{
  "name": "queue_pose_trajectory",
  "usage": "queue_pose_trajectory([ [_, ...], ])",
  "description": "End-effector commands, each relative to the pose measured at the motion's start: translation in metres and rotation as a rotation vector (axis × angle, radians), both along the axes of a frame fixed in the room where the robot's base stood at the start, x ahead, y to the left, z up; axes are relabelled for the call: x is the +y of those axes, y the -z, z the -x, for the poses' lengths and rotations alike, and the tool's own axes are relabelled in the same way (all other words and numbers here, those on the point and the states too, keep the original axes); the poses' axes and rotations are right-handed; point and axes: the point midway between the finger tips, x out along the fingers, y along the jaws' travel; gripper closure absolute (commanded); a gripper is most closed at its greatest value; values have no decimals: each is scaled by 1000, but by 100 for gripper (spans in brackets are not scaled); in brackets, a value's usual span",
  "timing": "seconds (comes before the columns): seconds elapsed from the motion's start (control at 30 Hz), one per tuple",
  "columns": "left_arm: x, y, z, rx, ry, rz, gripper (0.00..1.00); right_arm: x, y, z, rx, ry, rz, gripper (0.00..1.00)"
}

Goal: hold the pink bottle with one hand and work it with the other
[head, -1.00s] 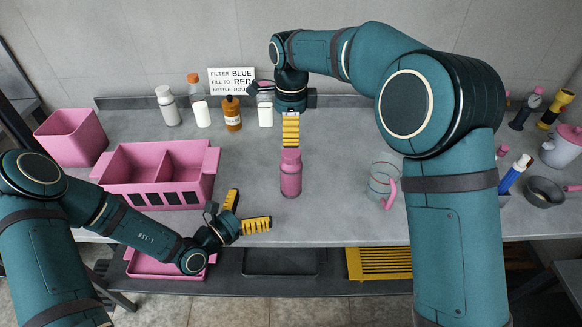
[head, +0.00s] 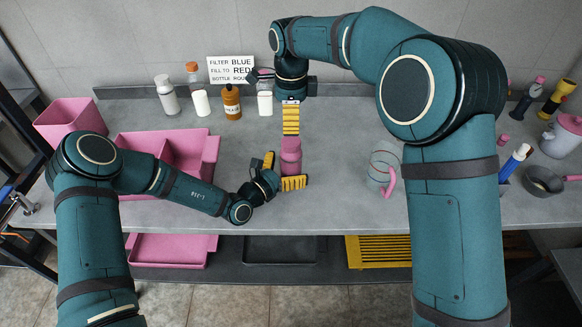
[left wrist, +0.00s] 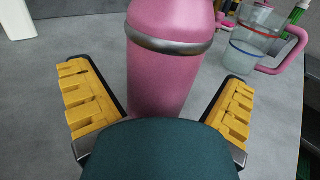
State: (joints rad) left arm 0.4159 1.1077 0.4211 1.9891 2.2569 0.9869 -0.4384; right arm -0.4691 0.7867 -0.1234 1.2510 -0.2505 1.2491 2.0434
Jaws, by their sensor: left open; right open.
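The pink bottle (head: 291,158) stands upright on the grey table, with a thin grey band below its cap. It also fills the middle of the left wrist view (left wrist: 163,65). My left gripper (head: 281,172) is open, with its yellow fingers on either side of the bottle's lower body. In the left wrist view its fingers (left wrist: 160,108) show gaps to the bottle on both sides. My right gripper (head: 291,134) points down from above. Its yellow finger pads end at the top of the cap; whether they touch it cannot be told. It is open.
A clear jug with a pink handle (head: 384,173) stands right of the bottle. A pink divided bin (head: 211,150) is at left, partly behind my left arm. Several bottles, including a brown one (head: 231,103), and a sign (head: 231,69) stand at the back. The table between bottle and jug is clear.

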Motion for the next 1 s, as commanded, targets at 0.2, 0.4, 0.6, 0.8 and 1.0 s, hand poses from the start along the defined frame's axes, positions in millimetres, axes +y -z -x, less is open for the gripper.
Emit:
queue_pose_trajectory([
  [0.2, -3, 0, -3, 0, 1, 0, 0, 0, 0, 0, 0, 0, 0, 21],
  [0.4, -3, 0, -3, 0, 1, 0, 18, 0, 0, 0, 0, 0, 0, 21],
  [0.6, -3, 0, -3, 0, 1, 0, 82, 0, 0, 0, 0, 0, 0, 21],
  [0.8, -3, 0, -3, 0, 1, 0, 100, 1, 1, 1, 3, -2, 2, 21],
  [1.0, -3, 0, -3, 0, 1, 0, 100, 1, 2, 2, 7, -3, 5, 21],
])
